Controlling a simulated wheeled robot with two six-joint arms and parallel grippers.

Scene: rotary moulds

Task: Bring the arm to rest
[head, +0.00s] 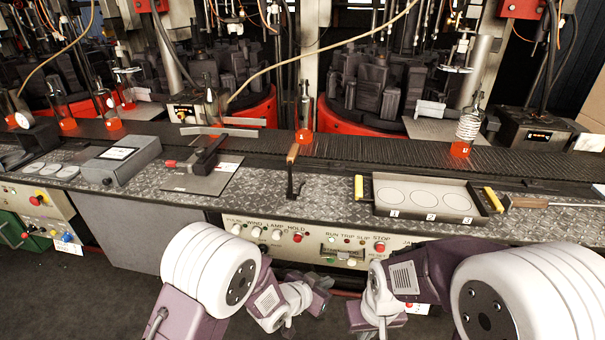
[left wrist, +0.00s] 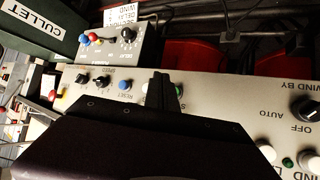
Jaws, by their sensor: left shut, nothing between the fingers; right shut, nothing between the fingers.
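My left arm folds in from the left in the head view, and its gripper (head: 322,283) hangs low in front of the control panel. In the left wrist view the same gripper (left wrist: 163,88) shows its dark fingers together, with nothing between them, in front of the panel with its knobs and buttons. My right arm folds in from the right, and its gripper (head: 358,318) is at the bottom of the head view, shut and empty, a little lower and to the right. Both grippers are below the bench top and apart from each other.
The metal bench (head: 330,205) carries a tray with three numbered circles (head: 430,181), a wooden-handled tool (head: 291,170), a grey box (head: 122,160) and a clamp on a plate (head: 205,170). Bottles stand on the conveyor (head: 360,147). The control panel (head: 300,235) is close to my arms.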

